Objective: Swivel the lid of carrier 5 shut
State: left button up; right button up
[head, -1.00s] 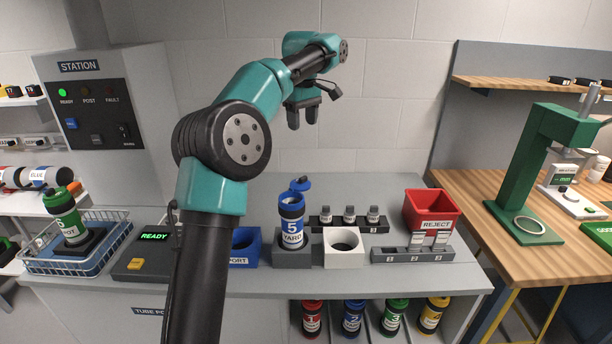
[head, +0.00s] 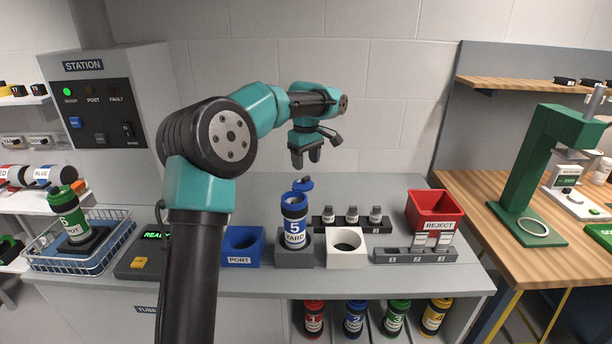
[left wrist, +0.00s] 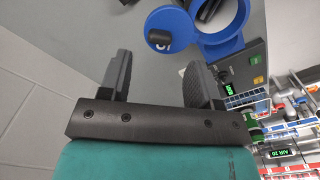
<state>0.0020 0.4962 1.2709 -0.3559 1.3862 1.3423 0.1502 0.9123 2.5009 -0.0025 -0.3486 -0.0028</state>
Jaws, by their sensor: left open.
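Carrier 5 (head: 294,234) is a blue and black tube with a white "5 YARD" label, upright in a grey holder (head: 293,260). Its blue lid (head: 303,184) is swung out beside the open mouth, up and to the right. In the left wrist view the lid (left wrist: 168,30), with a dark knob, lies left of the blue mouth ring (left wrist: 222,48). My left gripper (head: 306,160) points down above the lid, open and empty. Its fingers (left wrist: 155,85) are spread in the left wrist view, apart from the lid. My right gripper is out of view.
A blue PORT holder (head: 241,248) stands left of carrier 5 and a white holder (head: 346,251) right of it. Behind is a dark rack (head: 350,226) with small vials. A red REJECT bin (head: 434,206) stands further right, a wire basket (head: 80,255) far left.

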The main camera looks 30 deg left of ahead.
aim_at(306, 177)
pick_arm(q)
jog(key=shift+f, duration=2.7)
jog(key=shift+c, duration=0.3)
jog(key=c, duration=0.9)
jog(key=shift+o, duration=0.2)
